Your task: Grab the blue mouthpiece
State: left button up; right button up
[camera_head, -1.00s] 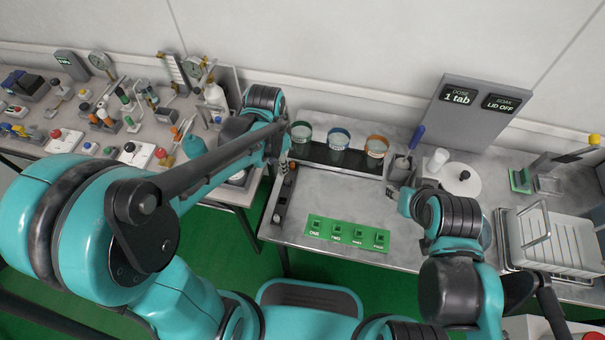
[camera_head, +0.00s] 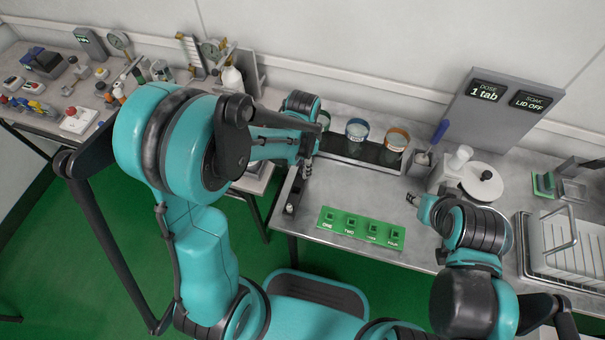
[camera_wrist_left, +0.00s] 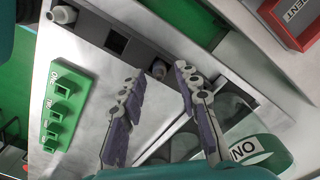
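I cannot make out a clearly blue mouthpiece. A dark slotted rack (camera_head: 291,196) runs along the left edge of the grey work tray, partly hidden by my left arm. My left gripper (camera_head: 308,170) points down over the rack.
A green numbered holder (camera_head: 360,228) lies on the tray. Cups with blue (camera_head: 357,131) and orange (camera_head: 397,139) bands stand behind; a green-banded cup (camera_wrist_left: 252,152) is close to my left gripper. A white drying rack (camera_head: 570,240) stands far right.

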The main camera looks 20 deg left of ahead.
pick_arm(q)
grip_shut()
jog(key=shift+r, duration=0.2)
